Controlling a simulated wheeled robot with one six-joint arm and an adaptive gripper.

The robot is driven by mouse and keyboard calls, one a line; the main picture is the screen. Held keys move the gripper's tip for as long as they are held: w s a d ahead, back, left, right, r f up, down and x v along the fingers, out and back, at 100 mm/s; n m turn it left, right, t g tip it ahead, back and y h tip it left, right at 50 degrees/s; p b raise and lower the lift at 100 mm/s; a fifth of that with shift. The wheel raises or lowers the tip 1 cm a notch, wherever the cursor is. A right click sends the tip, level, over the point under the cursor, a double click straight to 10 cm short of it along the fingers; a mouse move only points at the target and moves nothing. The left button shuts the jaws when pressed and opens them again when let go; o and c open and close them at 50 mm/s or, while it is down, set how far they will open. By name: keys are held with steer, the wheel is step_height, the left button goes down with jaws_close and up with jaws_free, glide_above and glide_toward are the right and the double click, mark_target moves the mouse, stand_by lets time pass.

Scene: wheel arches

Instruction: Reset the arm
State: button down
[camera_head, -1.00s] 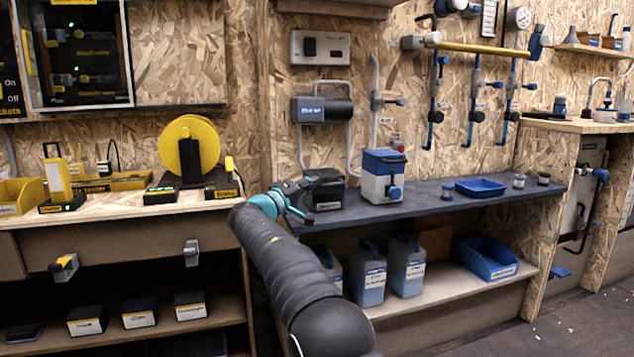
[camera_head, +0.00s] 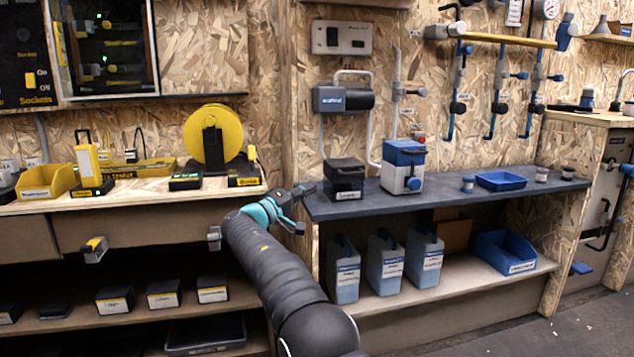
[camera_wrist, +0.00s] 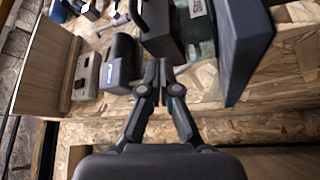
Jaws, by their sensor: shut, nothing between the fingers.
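My gripper (camera_head: 303,191) is at the end of my dark arm, in front of the left end of the grey bench. It is shut and empty. In the wrist view my gripper (camera_wrist: 161,66) shows with its fingers together, pointing toward a dark box. That black box (camera_head: 344,179) stands on the bench just right of the gripper in the head view. The wrist picture is turned on its side, so the gap between fingertips and box is hard to judge.
The grey bench (camera_head: 440,193) carries a blue-and-white container (camera_head: 404,166) and a blue tray (camera_head: 500,180). Several grey jugs and a blue bin (camera_head: 503,252) are on the shelf below. A wooden bench with a yellow reel (camera_head: 228,135) stands left. The floor at bottom right is clear.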

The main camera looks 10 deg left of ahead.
steer(key=s+d+r+m+g+y+p, duration=0.1)
steer(key=s+d+r+g, duration=0.15)
steer(key=d, duration=0.65)
steer(key=s+d+r+g+y+p, duration=0.1)
steer(key=s+d+r+g+p, duration=0.15)
steer(key=d, duration=0.75)
steer(key=s+d+r+m+g+y+p, duration=0.15)
steer(key=s+d+g, duration=0.25)
steer(key=s+d, duration=0.8)
steer(key=s+d+f+m+g+y+p, duration=0.1)
steer(key=s+d+y, duration=0.15)
steer(key=s, duration=0.55)
steer(key=s+d+f+m+g+y+p, duration=0.15)
steer(key=s+d, duration=0.25)
steer(key=s, duration=0.4)
steer(key=s+f+m+y, duration=0.1)
steer(key=s+f, duration=0.3)
steer(key=s, duration=0.5)
steer(key=s+a+f+m+y+p, duration=0.1)
steer(key=s+f+y, duration=0.2)
steer(key=s, duration=0.6)
steer(key=shift+s+f, duration=0.25)
steer(key=shift+f, duration=0.4)
steer(key=shift+a+t, duration=0.1)
steer(key=shift+t, duration=0.15)
